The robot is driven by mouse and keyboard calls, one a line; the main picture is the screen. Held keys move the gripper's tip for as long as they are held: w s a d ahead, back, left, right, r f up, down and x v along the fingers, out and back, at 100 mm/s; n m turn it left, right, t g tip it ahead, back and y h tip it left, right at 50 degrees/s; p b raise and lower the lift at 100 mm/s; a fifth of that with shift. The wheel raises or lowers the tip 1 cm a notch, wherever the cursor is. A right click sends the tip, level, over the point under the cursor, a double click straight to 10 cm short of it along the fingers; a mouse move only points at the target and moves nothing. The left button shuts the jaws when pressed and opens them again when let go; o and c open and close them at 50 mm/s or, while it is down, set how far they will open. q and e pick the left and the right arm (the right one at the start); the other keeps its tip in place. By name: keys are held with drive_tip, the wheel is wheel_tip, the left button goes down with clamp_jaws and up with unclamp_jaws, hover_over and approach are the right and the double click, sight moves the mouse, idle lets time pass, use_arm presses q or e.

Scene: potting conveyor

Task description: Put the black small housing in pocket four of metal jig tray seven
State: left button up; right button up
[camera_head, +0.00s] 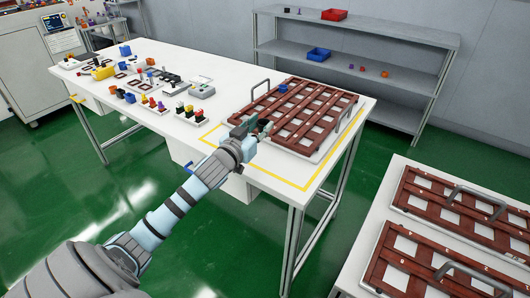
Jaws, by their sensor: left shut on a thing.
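My left gripper (257,128) is at the near left edge of a jig tray (300,118) on the white table. It is shut on a small dark thing, apparently the black small housing, which is hard to tell apart from the dark fingers. The tray has a red-brown lattice, pale square pockets and metal handles at two ends. A blue piece (283,88) sits in its far part. Tray and pocket numbers are too small to read. My right gripper is not in view.
More jig trays (458,212) lie on a second table at the right. Several coloured parts (158,104) and fixtures fill the left of the white table (215,72). A grey shelf (400,88) behind holds a red bin (334,14) and a blue bin (319,54).

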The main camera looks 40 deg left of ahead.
sight(260, 161)
use_arm(q)
wheel_tip(260, 161, down, 10)
drive_tip(key=b, duration=0.3)
drive_tip(key=shift+r, duration=0.1)
drive_tip(key=o, duration=0.8)
drive_tip(key=shift+s, duration=0.15)
drive_tip(key=s+d, duration=0.1)
drive_tip(key=s, duration=1)
drive_tip(key=shift+s+d+r, duration=0.25)
drive_tip(key=shift+s+d, duration=0.05)
drive_tip(key=shift+d, duration=0.05)
